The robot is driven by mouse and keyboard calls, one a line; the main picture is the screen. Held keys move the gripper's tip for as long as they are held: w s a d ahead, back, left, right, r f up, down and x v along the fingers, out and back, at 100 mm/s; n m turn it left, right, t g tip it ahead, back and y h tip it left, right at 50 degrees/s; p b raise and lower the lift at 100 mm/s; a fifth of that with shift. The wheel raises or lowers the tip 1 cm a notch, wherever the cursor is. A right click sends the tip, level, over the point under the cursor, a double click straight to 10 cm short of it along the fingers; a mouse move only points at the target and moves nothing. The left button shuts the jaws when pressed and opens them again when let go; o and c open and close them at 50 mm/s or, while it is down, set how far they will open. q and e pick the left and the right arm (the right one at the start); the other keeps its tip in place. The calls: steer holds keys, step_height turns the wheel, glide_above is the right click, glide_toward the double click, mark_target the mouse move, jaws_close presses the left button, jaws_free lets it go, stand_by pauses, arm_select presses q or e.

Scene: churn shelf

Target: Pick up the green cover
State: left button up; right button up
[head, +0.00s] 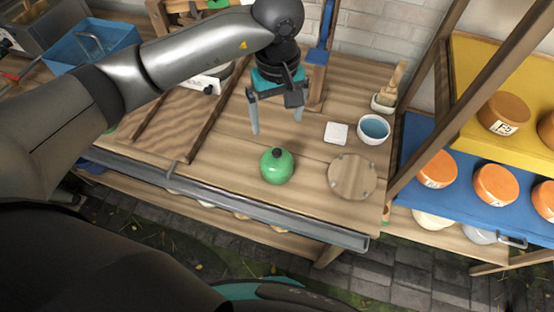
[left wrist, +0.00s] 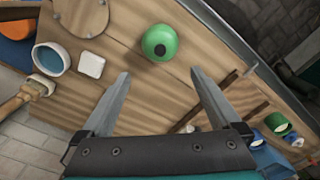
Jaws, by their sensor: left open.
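The green cover (head: 277,167) is a round green dome with a dark knob on top, resting on the wooden table near its front edge. It also shows in the left wrist view (left wrist: 158,43), beyond the fingertips and roughly between their lines. My left gripper (head: 277,124) is open and empty, above the table and behind the cover, with its fingers pointing down. In the left wrist view both fingers (left wrist: 160,73) are spread apart and do not touch the cover. My right gripper is not in view.
A round wooden board (head: 352,177), a white square block (head: 336,133) and a bowl of blue liquid (head: 373,130) stand right of the cover. A metal rail (head: 230,200) runs along the table's front. A shelf post (head: 470,100) rises at right, before orange-lidded jars (head: 495,184).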

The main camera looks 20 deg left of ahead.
mark_target(277, 151)
arm_select(q)
step_height(277, 151, down, 13)
steer(key=shift+f+p, duration=0.15)
steer(key=shift+p, duration=0.2)
